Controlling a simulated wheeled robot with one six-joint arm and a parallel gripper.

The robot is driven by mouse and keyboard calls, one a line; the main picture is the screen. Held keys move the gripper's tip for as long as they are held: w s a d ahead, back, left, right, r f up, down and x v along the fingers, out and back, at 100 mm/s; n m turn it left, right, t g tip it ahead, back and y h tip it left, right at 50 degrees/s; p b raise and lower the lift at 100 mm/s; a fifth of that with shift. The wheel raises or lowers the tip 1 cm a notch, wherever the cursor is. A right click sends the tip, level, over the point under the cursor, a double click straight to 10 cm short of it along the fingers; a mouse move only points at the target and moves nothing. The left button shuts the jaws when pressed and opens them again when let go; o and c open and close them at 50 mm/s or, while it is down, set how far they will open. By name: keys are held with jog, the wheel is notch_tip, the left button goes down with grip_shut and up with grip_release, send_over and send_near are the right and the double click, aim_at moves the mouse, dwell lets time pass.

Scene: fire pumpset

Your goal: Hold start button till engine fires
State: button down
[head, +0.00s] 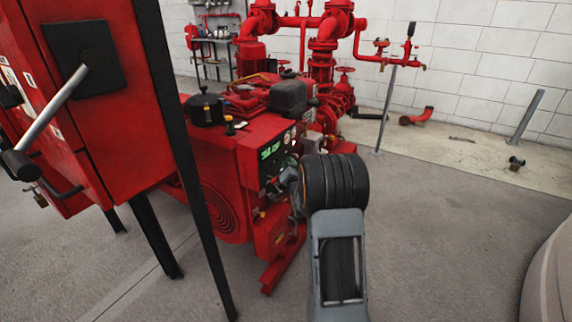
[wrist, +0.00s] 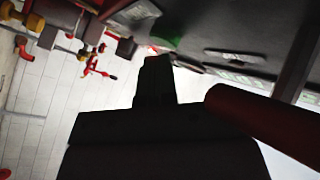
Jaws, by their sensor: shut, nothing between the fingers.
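The red engine set (head: 225,150) stands in the middle of the head view. Its dark control panel (head: 266,171) faces right and carries a lit green display (head: 271,149). My gripper (head: 287,180) is at the right part of this panel, largely hidden by my wrist. In the wrist view my gripper (wrist: 155,65) is a dark silhouette, shut and empty, its tips near a dark panel face (wrist: 215,30) with a blurred green patch (wrist: 170,42). I cannot make out the start button, or whether the fingertips touch anything.
A red cabinet (head: 110,130) on black legs, with a lever handle, stands close at left. Red pumps and pipes (head: 320,50) stand behind the engine. A red bar (wrist: 265,122) lies close to my gripper's right in the wrist view. The grey floor (head: 440,240) at right is open.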

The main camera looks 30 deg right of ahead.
jog(key=shift+a+f, duration=0.35)
jog(key=shift+f, duration=0.45)
jog(key=shift+s+d+f+b, duration=0.2)
jog(key=shift+s+f+b, duration=0.1)
jog(key=shift+s+b, duration=0.35)
jog(key=shift+s+d+r, duration=0.1)
jog(key=shift+s+d, duration=0.35)
jog(key=shift+s, duration=0.25)
jog(key=shift+s+d+r, duration=0.1)
jog(key=shift+s+d, duration=0.4)
jog(key=shift+s, duration=0.25)
jog(key=shift+s+d+r, duration=0.1)
jog(key=shift+s+d, duration=0.35)
jog(key=shift+s, duration=0.25)
jog(key=shift+r, duration=0.1)
